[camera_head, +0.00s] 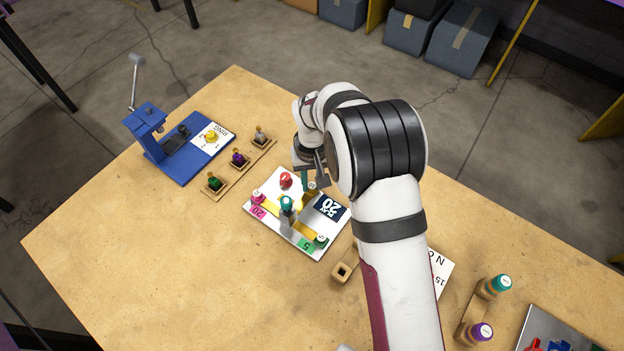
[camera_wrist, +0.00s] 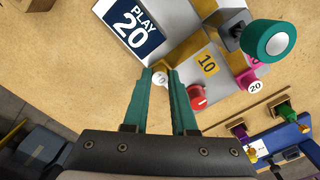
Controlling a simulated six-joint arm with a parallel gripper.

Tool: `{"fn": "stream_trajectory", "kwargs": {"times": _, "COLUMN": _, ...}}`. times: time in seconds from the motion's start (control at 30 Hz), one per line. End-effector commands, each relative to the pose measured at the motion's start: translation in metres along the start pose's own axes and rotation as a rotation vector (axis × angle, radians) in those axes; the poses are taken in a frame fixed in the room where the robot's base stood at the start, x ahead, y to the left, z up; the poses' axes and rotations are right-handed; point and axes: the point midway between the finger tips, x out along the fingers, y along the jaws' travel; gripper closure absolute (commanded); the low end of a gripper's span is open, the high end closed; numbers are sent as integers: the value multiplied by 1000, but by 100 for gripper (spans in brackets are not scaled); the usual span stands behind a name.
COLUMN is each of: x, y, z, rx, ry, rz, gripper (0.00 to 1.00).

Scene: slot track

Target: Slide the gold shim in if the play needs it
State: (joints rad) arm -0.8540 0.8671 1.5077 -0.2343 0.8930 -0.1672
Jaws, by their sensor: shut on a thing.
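My gripper (camera_wrist: 160,78) is shut on the gold shim's knob (camera_wrist: 160,79), whose pale round top shows between the teal fingertips in the wrist view. A gold tag reading 10 (camera_wrist: 208,63) lies beside it. The head view shows my gripper (camera_head: 308,184) at the far side of the pale track plate (camera_head: 278,232). A dark label (camera_wrist: 134,27) on the plate reads PLAY 20. A magenta shim marked 20 (camera_head: 257,199) and a green shim marked 5 (camera_head: 320,240) sit at the plate's edges. A teal-topped handle (camera_head: 287,203) stands mid-plate. A red knob (camera_head: 286,179) is near my gripper.
A wooden rack (camera_head: 223,185) with several knobbed pieces and a blue press-like stand (camera_head: 165,160) are to the left. A wooden block with a square hole (camera_head: 342,272) lies in front of the plate. Teal-capped (camera_head: 497,286) and purple-capped (camera_head: 480,332) pieces stand right. The left front table is clear.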

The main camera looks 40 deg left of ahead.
Motion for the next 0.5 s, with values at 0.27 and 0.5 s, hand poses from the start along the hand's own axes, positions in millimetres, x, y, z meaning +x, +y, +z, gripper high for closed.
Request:
{"fn": "stream_trajectory", "kwargs": {"times": 0.27, "x": -1, "y": -17, "z": 15, "rx": -3, "ry": 1, "rz": 0, "gripper": 100}}
{"fn": "stream_trajectory", "kwargs": {"times": 0.5, "x": -1, "y": -32, "z": 31, "rx": 1, "ry": 0, "rz": -1, "gripper": 100}}
